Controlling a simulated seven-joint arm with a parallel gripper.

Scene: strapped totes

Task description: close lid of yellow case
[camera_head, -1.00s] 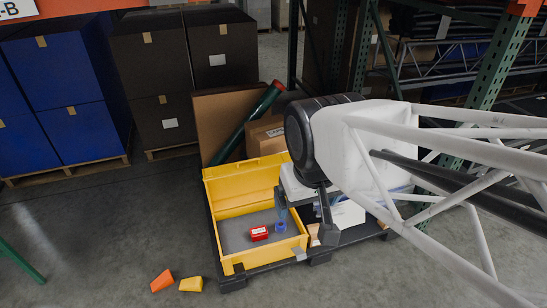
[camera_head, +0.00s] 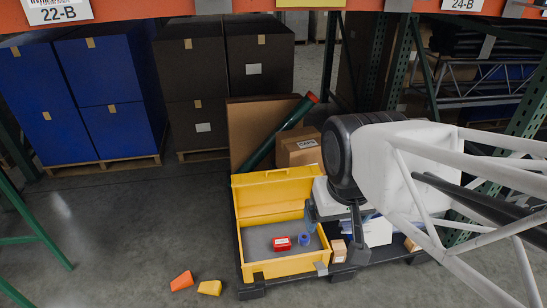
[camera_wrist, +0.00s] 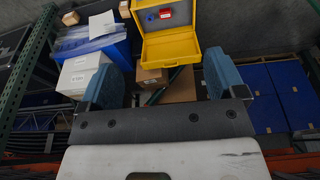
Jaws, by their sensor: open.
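The yellow case (camera_head: 245,236) stands open on a dark pallet, with its grey inside showing. Its yellow lid (camera_head: 273,190) stands raised along the back edge. A red box (camera_head: 282,244) and a small blue item (camera_head: 304,239) lie inside. My gripper (camera_head: 335,228) is open and empty, at the case's right side in the head view.
A cardboard box (camera_head: 299,150) and a green tube (camera_head: 284,132) stand behind the case. White and blue goods sit right of it on the pallet. Orange (camera_head: 181,281) and yellow (camera_head: 210,288) pieces lie on the floor at the front left.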

